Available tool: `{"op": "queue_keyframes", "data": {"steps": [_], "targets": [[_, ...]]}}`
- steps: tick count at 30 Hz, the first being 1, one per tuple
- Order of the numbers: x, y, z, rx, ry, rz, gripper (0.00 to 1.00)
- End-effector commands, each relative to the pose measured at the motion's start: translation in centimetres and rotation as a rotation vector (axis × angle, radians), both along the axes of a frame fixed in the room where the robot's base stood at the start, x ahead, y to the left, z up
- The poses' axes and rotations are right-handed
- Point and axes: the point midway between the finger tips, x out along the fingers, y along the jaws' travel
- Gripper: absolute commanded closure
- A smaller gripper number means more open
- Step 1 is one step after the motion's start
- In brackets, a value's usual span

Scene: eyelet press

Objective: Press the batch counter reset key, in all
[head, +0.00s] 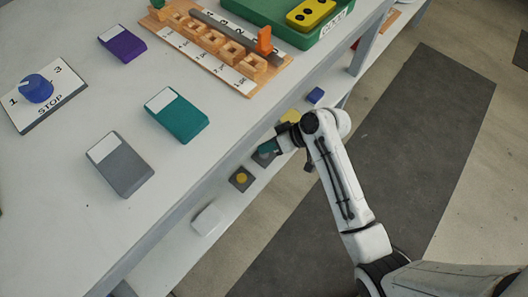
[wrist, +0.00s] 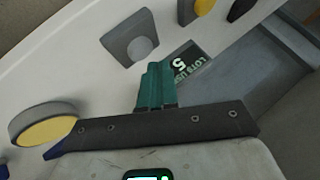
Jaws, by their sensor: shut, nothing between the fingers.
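A counter plate (wrist: 188,63) in the wrist view reads "LOTS USED" with a 5. Beside it is a round light-grey key (wrist: 140,48) on a dark grey base; no label on the key is readable, so I cannot confirm it is the reset key. My gripper (wrist: 158,72) is shut and empty, its teal fingers ending just below the key and counter in the picture. Whether it touches anything is unclear. In the head view my gripper (head: 266,147) is low over the lower shelf, partly covering a dark grey square there (head: 262,159).
Other controls on the shelf are a yellow button on a dark square (head: 241,179), a white block (head: 207,220) and a blue block (head: 316,95). A round yellow button (wrist: 45,130) is left in the wrist view. The tabletop (head: 225,150) overhangs beside my arm.

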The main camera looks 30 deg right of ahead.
Motion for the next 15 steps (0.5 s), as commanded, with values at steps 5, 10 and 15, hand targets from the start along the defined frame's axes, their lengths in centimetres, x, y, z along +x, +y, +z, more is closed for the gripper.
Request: {"op": "queue_keyframes", "data": {"steps": [5, 10, 15], "targets": [[-0.01, 0.0, -0.26, 0.0, 0.001, -0.001, 1.0], [-0.02, 0.0, -0.78, 0.0, 0.001, 0.0, 1.0], [-0.01, 0.0, -0.82, 0.0, 0.0, 0.0, 1.0]]}}
